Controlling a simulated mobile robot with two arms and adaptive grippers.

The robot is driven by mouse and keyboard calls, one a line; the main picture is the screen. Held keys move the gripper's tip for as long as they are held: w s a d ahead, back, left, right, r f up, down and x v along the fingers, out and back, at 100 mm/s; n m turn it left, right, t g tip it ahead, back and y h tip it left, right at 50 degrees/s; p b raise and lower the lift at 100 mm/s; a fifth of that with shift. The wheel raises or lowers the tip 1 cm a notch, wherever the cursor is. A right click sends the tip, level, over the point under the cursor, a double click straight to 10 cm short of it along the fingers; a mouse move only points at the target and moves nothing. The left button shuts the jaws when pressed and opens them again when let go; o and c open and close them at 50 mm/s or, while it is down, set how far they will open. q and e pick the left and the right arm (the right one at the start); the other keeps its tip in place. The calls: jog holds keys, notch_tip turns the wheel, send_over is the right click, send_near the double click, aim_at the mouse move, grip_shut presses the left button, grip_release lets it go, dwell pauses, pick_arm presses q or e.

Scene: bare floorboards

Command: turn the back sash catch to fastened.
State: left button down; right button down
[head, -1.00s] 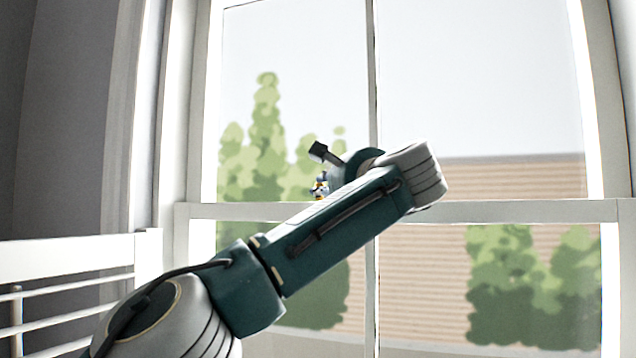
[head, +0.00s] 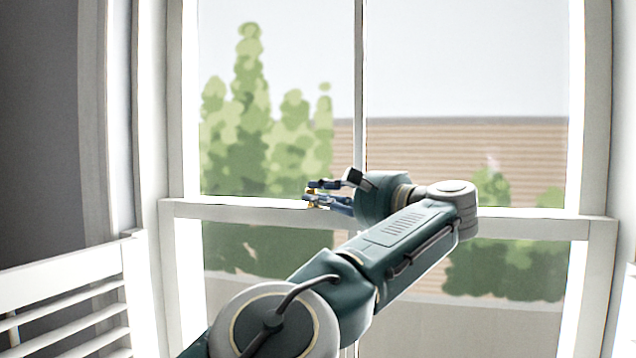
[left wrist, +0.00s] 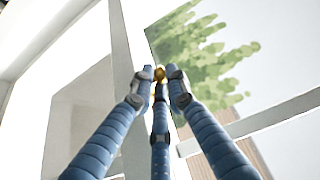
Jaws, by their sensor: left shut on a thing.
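The sash catch is a small brass piece (head: 310,198) on the window's white meeting rail (head: 245,210), left of the vertical glazing bar. My left gripper (head: 313,194) reaches it from the right, with its blue fingers level with the top of the rail. In the left wrist view the fingertips (left wrist: 160,73) close around the brass catch (left wrist: 159,74), so the gripper is shut on it. The fingers hide most of the catch, and I cannot tell which way its lever points. My right gripper is not in view.
A white slatted backrest (head: 65,275) stands at the lower left. The white window frame (head: 597,150) rises on the right. My left arm covers the middle of the lower sash. The rail is clear on both sides of the gripper.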

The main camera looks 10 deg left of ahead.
pick_arm(q)
jog(key=shift+r, duration=0.25)
jog(key=c, duration=2)
grip_release()
jog(key=shift+c, duration=0.2)
jog(key=shift+f, duration=0.1)
jog(key=shift+f, duration=0.1)
